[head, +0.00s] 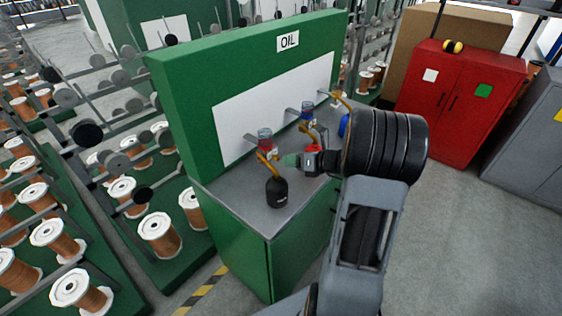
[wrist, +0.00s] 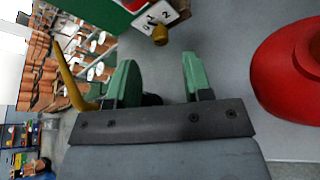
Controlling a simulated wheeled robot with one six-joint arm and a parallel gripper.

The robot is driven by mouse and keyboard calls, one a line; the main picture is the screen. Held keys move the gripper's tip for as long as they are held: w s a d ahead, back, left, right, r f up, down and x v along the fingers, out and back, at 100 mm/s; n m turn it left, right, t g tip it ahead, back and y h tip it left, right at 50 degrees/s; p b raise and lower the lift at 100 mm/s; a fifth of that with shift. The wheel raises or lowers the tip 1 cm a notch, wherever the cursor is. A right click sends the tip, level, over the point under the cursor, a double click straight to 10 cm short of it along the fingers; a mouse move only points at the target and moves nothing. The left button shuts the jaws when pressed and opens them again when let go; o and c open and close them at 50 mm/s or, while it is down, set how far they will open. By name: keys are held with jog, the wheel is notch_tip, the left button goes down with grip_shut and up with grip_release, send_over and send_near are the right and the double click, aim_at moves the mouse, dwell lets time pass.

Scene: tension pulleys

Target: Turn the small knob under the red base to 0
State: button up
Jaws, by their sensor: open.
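In the head view a clear cup with a red base (head: 265,147) sits on the nearest dispenser, above the grey counter. In the wrist view a small brass knob (wrist: 160,35) sits beside a white plate (wrist: 158,16) marked 0, 1 and 2. I cannot tell for sure which dispenser this plate belongs to, or where the knob points. My gripper (head: 291,160) is just right of the red-based dispenser in the head view. In the wrist view its green fingers (wrist: 160,78) are spread, with nothing gripped, and the knob lies beyond their tips.
A black jug (head: 277,192) stands in front on the counter. A red container (head: 312,148), large at the right of the wrist view (wrist: 288,72), is close to my gripper. A blue-based dispenser (head: 307,112) and a blue container (head: 344,126) are farther back. A green OIL panel (head: 220,60) stands behind.

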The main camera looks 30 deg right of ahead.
aim_at(279, 159)
jog(key=shift+x, duration=1.9)
jog(key=shift+c, duration=0.4)
